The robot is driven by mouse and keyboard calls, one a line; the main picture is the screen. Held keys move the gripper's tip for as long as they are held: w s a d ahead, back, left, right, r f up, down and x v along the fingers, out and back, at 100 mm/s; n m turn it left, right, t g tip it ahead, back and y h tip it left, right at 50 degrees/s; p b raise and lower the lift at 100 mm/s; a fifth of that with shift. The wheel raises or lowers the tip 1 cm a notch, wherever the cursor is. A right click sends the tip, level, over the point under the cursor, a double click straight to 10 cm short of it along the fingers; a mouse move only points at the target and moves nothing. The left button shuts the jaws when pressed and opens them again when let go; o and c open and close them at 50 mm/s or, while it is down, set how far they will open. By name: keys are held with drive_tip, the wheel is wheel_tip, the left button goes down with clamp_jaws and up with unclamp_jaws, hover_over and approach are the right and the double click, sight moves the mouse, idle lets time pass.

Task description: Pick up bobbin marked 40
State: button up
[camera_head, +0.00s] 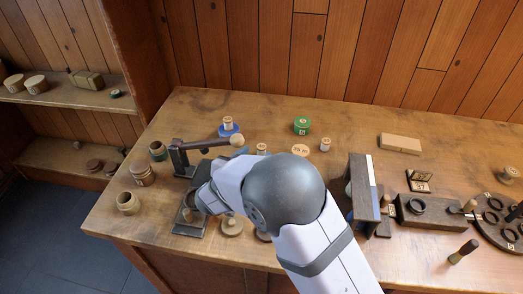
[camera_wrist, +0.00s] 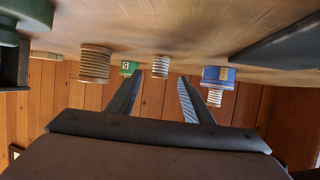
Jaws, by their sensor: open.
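I cannot read a 40 on any spool. In the wrist view, which is upside down, my gripper (camera_wrist: 157,84) is open and empty, fingers apart. A small pale spool (camera_wrist: 160,67) stands beyond the fingertips, roughly in line with the gap. A larger ribbed spool (camera_wrist: 95,64) is to the left. In the head view, spools stand on the blue piece (camera_head: 228,126), beside my arm (camera_head: 261,148) and farther right (camera_head: 325,145).
A dark metal stand with a lever (camera_head: 180,158) is left of my arm. An upright dark block (camera_head: 362,188) is to the right. The back middle has bare tabletop.

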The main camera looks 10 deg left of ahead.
sight(260, 147)
drive_tip(key=shift+x, duration=3)
drive_tip(key=c, duration=1.1)
drive_tip(key=shift+s, duration=0.15)
drive_tip(key=shift+s+a+r, duration=0.15)
drive_tip(key=shift+s+r, duration=0.35)
drive_tip(key=shift+r, duration=0.1)
drive_tip(key=r+v, duration=0.1)
drive_tip(key=v, duration=1.3)
drive_tip(key=shift+r, duration=0.35)
